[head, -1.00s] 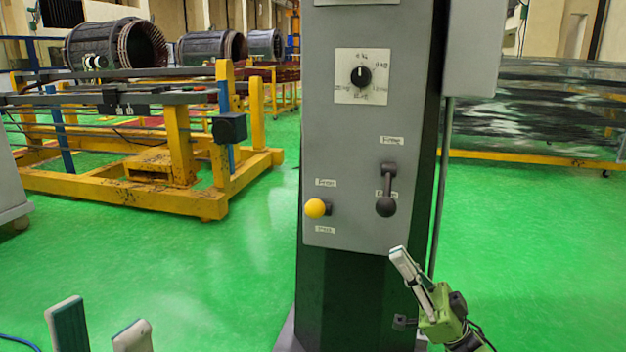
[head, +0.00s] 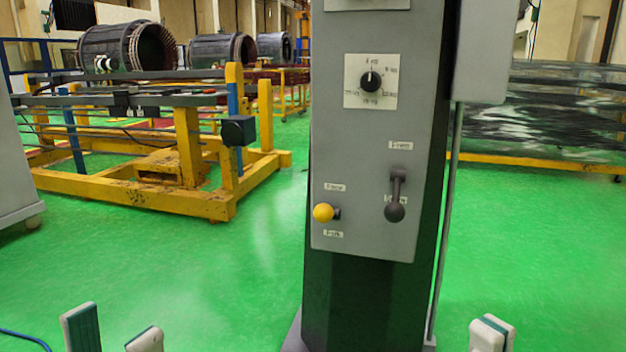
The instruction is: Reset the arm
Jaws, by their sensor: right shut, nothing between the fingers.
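My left gripper (head: 112,332) shows at the bottom left of the head view. Its two fingertips, pale with teal pads, stand well apart with nothing between them. My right gripper (head: 492,334) shows at the bottom edge, right of the column. Its fingertips are together and hold nothing. The grey control column (head: 335,130) stands between the two grippers. Both grippers are apart from its controls. Most of both arms is out of the frame.
The column carries a rotary dial (head: 370,81), a yellow-knobbed lever (head: 323,212) and a black-knobbed lever (head: 395,211). A yellow frame (head: 180,200) stands at the left and a dark rack (head: 560,115) at the right.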

